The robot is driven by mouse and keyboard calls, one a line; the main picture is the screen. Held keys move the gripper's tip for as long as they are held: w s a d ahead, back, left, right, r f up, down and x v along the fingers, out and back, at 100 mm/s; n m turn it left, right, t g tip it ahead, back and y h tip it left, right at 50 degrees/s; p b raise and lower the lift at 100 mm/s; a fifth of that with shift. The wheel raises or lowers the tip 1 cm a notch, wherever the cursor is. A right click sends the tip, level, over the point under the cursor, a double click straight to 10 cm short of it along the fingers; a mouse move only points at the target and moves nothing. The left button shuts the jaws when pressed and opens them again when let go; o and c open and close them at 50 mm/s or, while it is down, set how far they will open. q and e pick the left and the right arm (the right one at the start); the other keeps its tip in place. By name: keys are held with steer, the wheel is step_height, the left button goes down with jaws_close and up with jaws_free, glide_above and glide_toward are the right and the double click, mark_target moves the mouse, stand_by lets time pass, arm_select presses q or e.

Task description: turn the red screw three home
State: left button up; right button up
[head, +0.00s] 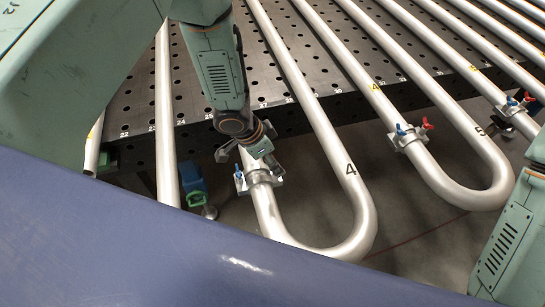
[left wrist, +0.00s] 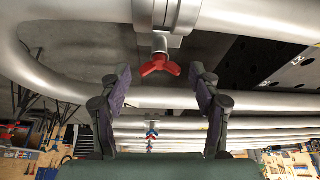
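A red three-lobed screw (left wrist: 160,65) sticks out of a silver pipe clamp (left wrist: 172,14) in the left wrist view. My left gripper (left wrist: 160,92) is open, with one finger on each side of the screw's line and a gap between them. The fingers do not appear to touch the screw. In the head view my left gripper (head: 252,158) is at the clamp (head: 262,179) on the pipe bend marked 4. A blue screw (head: 238,173) shows at that clamp's left side; its red screw is hidden behind the gripper. My right gripper is not seen.
Another clamp (head: 408,139) with blue and red screws sits on the bend marked 5. Long silver pipes cross the dark perforated table (head: 130,95). A blue and green device (head: 193,185) stands on the floor at left. A blue surface (head: 150,255) fills the lower left.

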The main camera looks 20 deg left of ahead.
arm_select(q)
steer(key=shift+o, duration=0.2)
steer(key=shift+r, duration=0.2)
steer(key=v, duration=1.1)
steer(key=shift+s+a+r, duration=0.15)
steer(key=shift+s+r, duration=0.05)
steer(key=x, duration=1.2)
steer(key=shift+w, duration=0.15)
steer(key=shift+r, duration=0.1)
